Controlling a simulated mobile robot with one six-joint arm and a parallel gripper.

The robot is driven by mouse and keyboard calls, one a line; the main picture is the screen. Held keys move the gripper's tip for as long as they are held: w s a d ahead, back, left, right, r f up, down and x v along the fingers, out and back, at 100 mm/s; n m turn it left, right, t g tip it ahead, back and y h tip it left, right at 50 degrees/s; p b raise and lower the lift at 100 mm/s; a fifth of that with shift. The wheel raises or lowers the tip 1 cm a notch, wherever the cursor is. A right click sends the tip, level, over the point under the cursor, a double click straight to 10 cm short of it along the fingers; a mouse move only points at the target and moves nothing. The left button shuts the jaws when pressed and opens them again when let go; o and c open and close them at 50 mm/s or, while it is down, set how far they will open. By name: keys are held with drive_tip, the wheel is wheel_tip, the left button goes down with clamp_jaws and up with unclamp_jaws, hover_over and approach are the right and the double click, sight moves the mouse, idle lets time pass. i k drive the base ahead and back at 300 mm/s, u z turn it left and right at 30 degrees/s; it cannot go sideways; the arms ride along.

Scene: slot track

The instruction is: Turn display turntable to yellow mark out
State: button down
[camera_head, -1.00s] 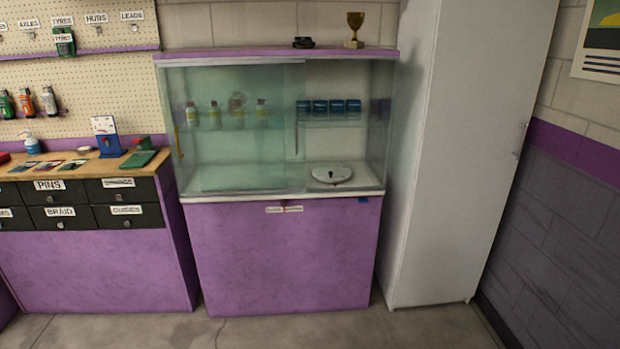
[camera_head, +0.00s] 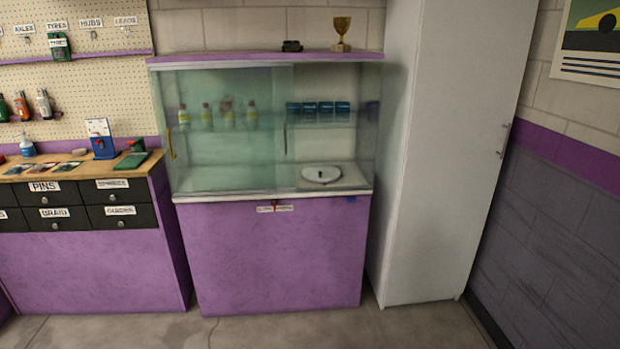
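The display turntable (camera_head: 322,174) is a white round disc on the floor of the glass display case (camera_head: 268,59), at its right side. A small dark spot shows near the disc's middle. I cannot make out a yellow mark on it. A greenish sliding glass pane (camera_head: 231,150) covers the left part of the case; the right part in front of the turntable looks clearer, and I cannot tell if it is open. My gripper is not in view.
A tall pale cabinet (camera_head: 445,150) stands right of the case. A workbench with labelled drawers (camera_head: 72,205) is at left. Bottles and blue tins (camera_head: 325,111) stand on the case's inner shelf. A gold trophy (camera_head: 341,32) stands on top. The concrete floor (camera_head: 420,325) in front is clear.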

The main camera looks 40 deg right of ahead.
sight(315, 173)
drive_tip(key=i, duration=1)
